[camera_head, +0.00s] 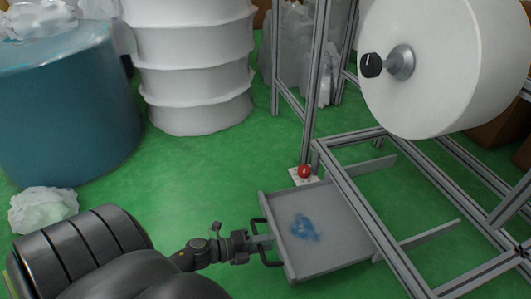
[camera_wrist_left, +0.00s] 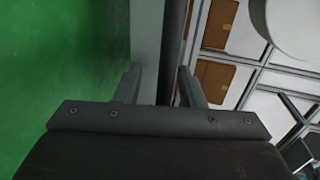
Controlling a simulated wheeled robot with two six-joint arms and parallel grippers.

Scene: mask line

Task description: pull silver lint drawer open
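The silver lint drawer (camera_head: 336,245) is a shallow grey tray with a blue patch of lint (camera_head: 304,228) on its floor. It sticks out to the left from the metal frame, low above the floor. Its dark handle (camera_head: 264,262) is on the left side. My left gripper (camera_head: 263,241) is at this handle. In the left wrist view a dark bar (camera_wrist_left: 172,60), apparently the handle, runs between the two fingers. The fingers (camera_wrist_left: 160,86) stand apart, with a gap visible left of the bar. My right gripper is not in view.
The metal frame (camera_head: 350,195) carries a large white roll (camera_head: 450,65). A red button (camera_head: 304,171) sits by the frame's post. A blue drum (camera_head: 70,115) and a white ribbed container (camera_head: 192,65) stand behind.

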